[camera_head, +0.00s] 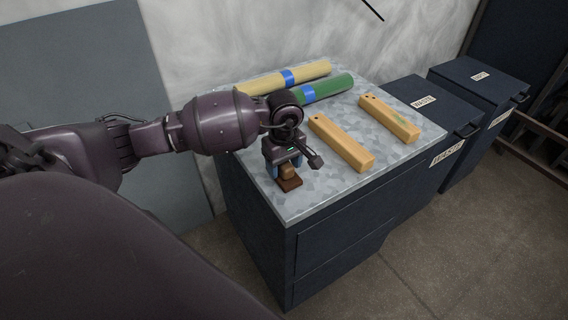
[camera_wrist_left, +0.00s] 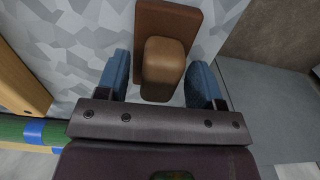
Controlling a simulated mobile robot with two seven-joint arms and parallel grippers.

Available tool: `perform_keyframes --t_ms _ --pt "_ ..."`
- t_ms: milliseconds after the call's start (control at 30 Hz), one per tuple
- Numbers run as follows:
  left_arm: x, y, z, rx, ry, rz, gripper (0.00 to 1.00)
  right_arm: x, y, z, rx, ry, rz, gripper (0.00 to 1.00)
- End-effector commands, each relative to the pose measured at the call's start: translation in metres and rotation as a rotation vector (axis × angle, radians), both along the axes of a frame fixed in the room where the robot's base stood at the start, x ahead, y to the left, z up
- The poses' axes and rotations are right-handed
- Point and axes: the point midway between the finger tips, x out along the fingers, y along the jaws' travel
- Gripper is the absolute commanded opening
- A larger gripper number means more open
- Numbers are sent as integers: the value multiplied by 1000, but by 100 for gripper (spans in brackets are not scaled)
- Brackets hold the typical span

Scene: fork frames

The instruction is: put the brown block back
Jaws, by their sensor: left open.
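The brown block shows as a lighter brown rounded piece (camera_head: 289,172) on a flat, darker brown base (camera_head: 290,184), near the front left corner of the speckled grey cabinet top (camera_head: 330,193). In the left wrist view the rounded piece (camera_wrist_left: 163,62) stands on the base (camera_wrist_left: 168,18). My left gripper (camera_head: 285,167) is directly above it, pointing down. Its blue fingers (camera_wrist_left: 162,80) are open, one on each side of the rounded piece, with gaps visible on both sides. My right gripper is not in view.
Two yellow wooden bars (camera_head: 342,144) (camera_head: 389,118) lie to the right on the top. A green roll (camera_head: 335,88) and a tan roll (camera_head: 313,73), each with a blue band, lie at the back. Dark waste bins (camera_head: 425,110) stand to the right.

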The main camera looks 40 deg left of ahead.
Motion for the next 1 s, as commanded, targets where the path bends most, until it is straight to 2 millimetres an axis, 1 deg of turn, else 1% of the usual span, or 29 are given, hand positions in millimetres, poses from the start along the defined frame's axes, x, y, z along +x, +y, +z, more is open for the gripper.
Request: perform_keyframes --t_ms 67,167,500,700,833,1000 --pt "0 0 5 -1 -2 1 61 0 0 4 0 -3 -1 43" --pt "1 1 16 1 -5 -1 61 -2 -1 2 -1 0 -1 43" --pt "1 1 81 3 -4 -1 61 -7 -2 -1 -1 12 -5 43" --pt "1 0 110 1 -3 0 61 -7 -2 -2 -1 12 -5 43" --pt "0 0 119 -1 -2 -1 61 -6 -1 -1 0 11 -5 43" --pt "0 0 123 0 -1 0 61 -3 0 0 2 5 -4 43"
